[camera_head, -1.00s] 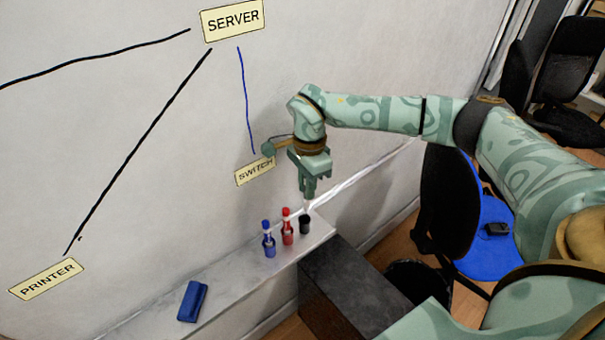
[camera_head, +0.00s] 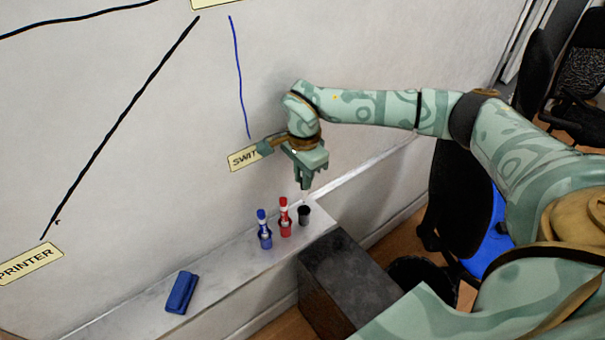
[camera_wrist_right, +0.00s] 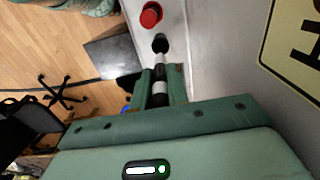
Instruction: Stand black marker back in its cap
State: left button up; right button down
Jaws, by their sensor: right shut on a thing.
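My right gripper (camera_head: 306,187) hangs above the ledge, fingers pointing down. In the right wrist view the fingers (camera_wrist_right: 162,85) are shut on the black marker (camera_wrist_right: 159,72), which has a white and black barrel. In the head view the fingers mostly hide the marker. The black cap (camera_head: 304,216) stands upright on the ledge, right of the red marker, below the gripper. In the wrist view the cap (camera_wrist_right: 160,43) is just past the marker's tip. I cannot tell whether they touch there; the head view suggests a small gap. My left gripper is not in view.
A red marker (camera_head: 285,222) and a blue marker (camera_head: 265,235) stand upright on the ledge (camera_head: 225,262) beside the cap. A blue eraser (camera_head: 181,292) lies farther left. The whiteboard (camera_head: 150,160) rises behind. A dark box (camera_head: 350,275) is at the ledge's right end.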

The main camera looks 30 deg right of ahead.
aim_at(303, 196)
notch_tip(303, 196, down, 3)
jog(key=shift+f+b, duration=0.1)
jog(key=shift+b, duration=1)
jog(key=shift+f+b, duration=0.9)
jog(key=shift+f, duration=1.2)
jog(key=c, duration=1.3)
grip_release()
jog(key=shift+r, duration=0.1)
notch_tip(303, 196, up, 16)
jog(key=shift+r+p, duration=0.1)
jog(key=shift+p, duration=0.85)
